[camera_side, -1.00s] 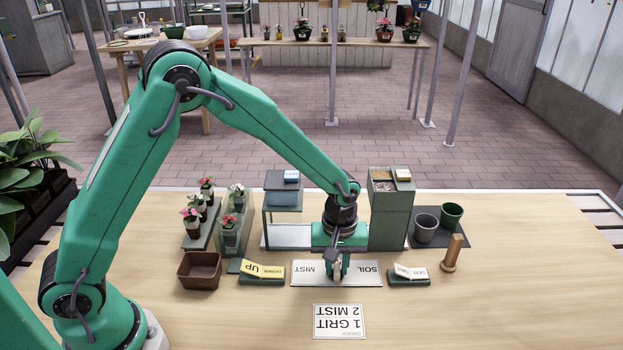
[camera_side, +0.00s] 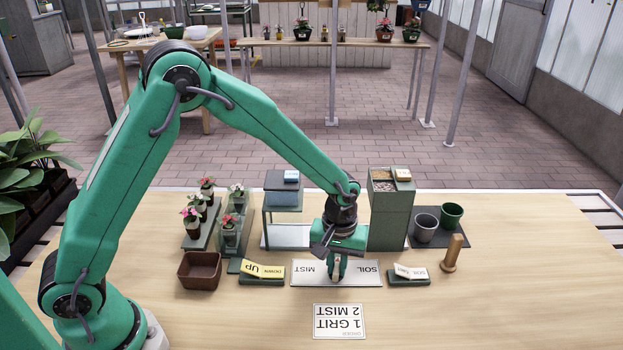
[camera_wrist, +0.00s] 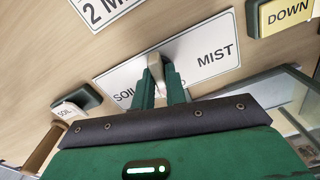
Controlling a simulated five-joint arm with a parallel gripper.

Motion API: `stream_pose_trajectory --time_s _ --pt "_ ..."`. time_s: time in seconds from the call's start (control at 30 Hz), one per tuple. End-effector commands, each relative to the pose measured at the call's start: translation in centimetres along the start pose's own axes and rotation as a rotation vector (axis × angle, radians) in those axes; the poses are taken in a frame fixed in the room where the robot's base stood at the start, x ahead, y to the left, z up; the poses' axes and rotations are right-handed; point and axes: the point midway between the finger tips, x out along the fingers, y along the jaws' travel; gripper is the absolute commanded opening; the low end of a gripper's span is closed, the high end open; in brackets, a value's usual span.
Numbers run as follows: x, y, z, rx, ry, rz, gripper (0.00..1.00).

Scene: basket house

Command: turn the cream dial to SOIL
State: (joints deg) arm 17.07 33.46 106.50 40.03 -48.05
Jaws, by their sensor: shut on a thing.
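The cream dial (camera_wrist: 156,70) stands on a white plate (camera_wrist: 205,50) marked SOIL at one end and MIST at the other. My gripper (camera_wrist: 160,85) is shut on the dial, with one dark green finger on each side of it. In the side view my gripper (camera_side: 337,268) is low over the middle of the plate (camera_side: 303,279), and it mostly hides the dial there. SOIL reads to its right and MIST to its left, upside down. I cannot tell exactly which word the dial points to.
A yellow UP/DOWN rocker (camera_side: 262,270) sits left of the plate, and a white rocker (camera_side: 410,272) sits right. A wooden peg (camera_side: 453,253) stands beyond it. A tall green bin (camera_side: 390,215) rises behind. An order card (camera_side: 339,321) lies in front.

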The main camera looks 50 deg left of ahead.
Motion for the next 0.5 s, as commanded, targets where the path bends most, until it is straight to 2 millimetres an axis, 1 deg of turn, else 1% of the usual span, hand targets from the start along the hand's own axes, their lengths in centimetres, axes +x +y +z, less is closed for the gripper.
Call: stream_pose_trajectory --time_s 0.3,0.5 --pt "-0.02 0.00 0.00 0.232 0.000 0.000 0.07" --pt "-0.02 0.00 0.00 0.283 0.000 0.000 0.07"
